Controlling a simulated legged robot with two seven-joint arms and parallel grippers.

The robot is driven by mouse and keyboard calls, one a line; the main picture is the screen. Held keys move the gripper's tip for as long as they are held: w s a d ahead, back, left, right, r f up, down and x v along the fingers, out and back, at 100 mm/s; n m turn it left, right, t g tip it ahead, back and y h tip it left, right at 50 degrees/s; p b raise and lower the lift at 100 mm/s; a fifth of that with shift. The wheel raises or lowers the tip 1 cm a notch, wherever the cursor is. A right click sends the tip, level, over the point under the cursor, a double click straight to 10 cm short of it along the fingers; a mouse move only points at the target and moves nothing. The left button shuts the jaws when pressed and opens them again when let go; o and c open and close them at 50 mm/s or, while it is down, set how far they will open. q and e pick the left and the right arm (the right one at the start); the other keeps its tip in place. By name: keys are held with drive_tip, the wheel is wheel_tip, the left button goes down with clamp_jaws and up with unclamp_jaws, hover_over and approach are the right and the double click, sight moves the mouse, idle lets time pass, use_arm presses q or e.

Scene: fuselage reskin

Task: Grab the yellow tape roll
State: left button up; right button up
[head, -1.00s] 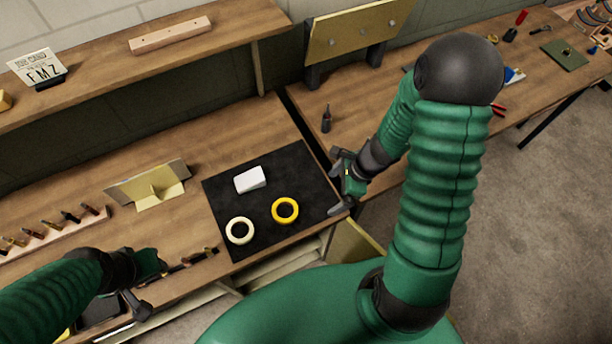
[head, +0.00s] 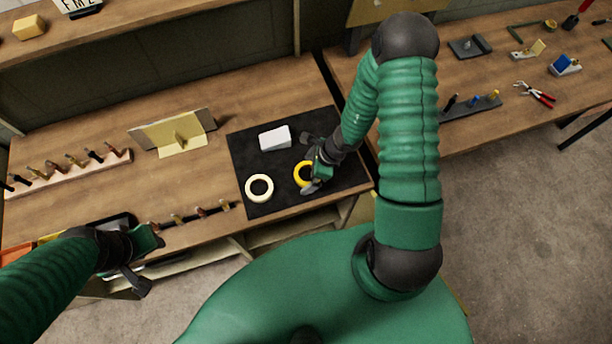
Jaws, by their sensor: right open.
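The yellow tape roll (head: 299,172) lies on the black mat (head: 290,207) on the workbench. My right gripper (head: 307,165) is open at the roll and covers its right part. I cannot tell whether the fingers touch it. A cream tape roll (head: 259,188) lies on the mat to the left of the yellow one. My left gripper (head: 148,264) is at the lower left, over the bench's front edge, away from the rolls.
A white block (head: 275,138) sits on the mat behind the rolls. A yellow angled bracket (head: 180,140) stands to the left. A rack of small tools (head: 75,167) is at far left. Red pliers (head: 535,94) lie on the right bench.

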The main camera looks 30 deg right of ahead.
drive_tip(key=shift+f, duration=0.25)
drive_tip(key=shift+w+d+f, duration=0.15)
drive_tip(key=shift+w+d, duration=0.05)
drive_tip(key=shift+d, duration=0.05)
drive_tip(key=shift+d+f, duration=0.1)
drive_tip(key=shift+d, duration=0.15)
drive_tip(key=c, duration=0.5)
drive_tip(key=shift+a, duration=0.4)
drive_tip(key=c, duration=1)
drive_tip(key=shift+r, duration=0.2)
